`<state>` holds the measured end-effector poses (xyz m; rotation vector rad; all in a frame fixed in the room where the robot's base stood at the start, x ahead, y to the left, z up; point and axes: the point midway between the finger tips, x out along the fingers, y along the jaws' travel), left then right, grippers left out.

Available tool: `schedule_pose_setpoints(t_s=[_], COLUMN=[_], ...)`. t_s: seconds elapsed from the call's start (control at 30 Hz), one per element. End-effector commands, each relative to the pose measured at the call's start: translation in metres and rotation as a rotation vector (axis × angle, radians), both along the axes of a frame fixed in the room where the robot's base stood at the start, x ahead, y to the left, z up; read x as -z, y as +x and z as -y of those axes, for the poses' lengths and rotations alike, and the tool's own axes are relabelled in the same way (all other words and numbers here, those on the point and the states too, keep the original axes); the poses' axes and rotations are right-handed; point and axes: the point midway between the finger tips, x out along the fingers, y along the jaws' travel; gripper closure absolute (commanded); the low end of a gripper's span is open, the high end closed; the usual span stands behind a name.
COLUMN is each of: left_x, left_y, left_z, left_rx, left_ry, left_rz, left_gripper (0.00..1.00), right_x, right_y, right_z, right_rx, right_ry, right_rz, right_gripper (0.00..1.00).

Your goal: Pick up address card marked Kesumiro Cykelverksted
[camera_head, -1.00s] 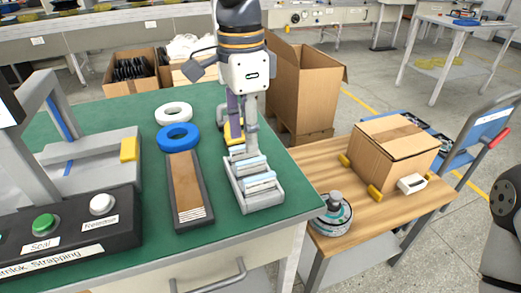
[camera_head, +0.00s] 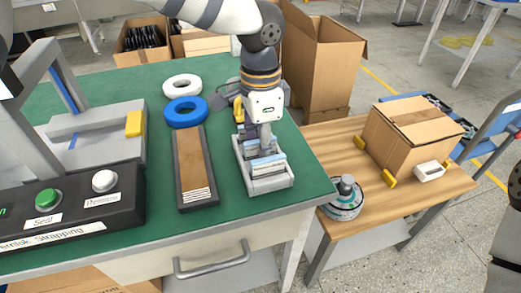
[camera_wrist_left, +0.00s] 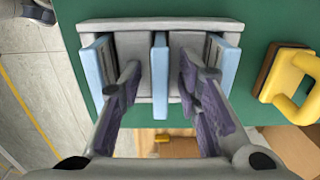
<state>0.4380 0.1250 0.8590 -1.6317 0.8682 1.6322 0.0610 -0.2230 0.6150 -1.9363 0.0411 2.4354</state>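A grey card rack (camera_head: 270,185) stands on the green bench and holds several upright pale-blue cards (camera_head: 268,165). The left wrist view shows the rack (camera_wrist_left: 200,25) from above with three cards: left (camera_wrist_left: 98,72), middle (camera_wrist_left: 160,72) and right (camera_wrist_left: 226,66). No writing on them is readable, so I cannot tell which is the Kesumiro Cykelverksted card. My left gripper (camera_head: 262,148) is over the rack, fingers pointing down. Its open fingers (camera_wrist_left: 158,88) lie on both sides of the middle card with gaps. My right gripper is out of view; only part of that arm shows at the right edge.
A yellow-handled tool (camera_wrist_left: 292,82) lies close to the rack. Left of the rack are a long dark tray (camera_head: 196,175), a blue ring (camera_head: 186,111), a white ring (camera_head: 182,86) and the strapping machine (camera_head: 75,215). A wooden table (camera_head: 340,140) with a carton (camera_head: 412,135) stands right.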

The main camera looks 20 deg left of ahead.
Motion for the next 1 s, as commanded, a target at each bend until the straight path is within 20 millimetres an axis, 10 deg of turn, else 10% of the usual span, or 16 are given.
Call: schedule_pose_setpoints(t_s=[0.2,0.67,1.0], left_x=[-0.001,-0.006,-0.085], left_y=[0.0,0.001,-0.03], left_z=[0.0,0.0,0.023], left_rx=[0.0,-0.001,0.003], left_ry=[0.001,0.002,0.004], left_rz=[0.001,0.002,0.018], left_gripper=[0.99,1.0,1.0], right_x=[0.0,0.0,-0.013], right_y=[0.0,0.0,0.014], right_z=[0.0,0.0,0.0], right_rx=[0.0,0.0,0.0], right_ry=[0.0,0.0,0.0], right_rz=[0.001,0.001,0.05], right_gripper=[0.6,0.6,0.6])
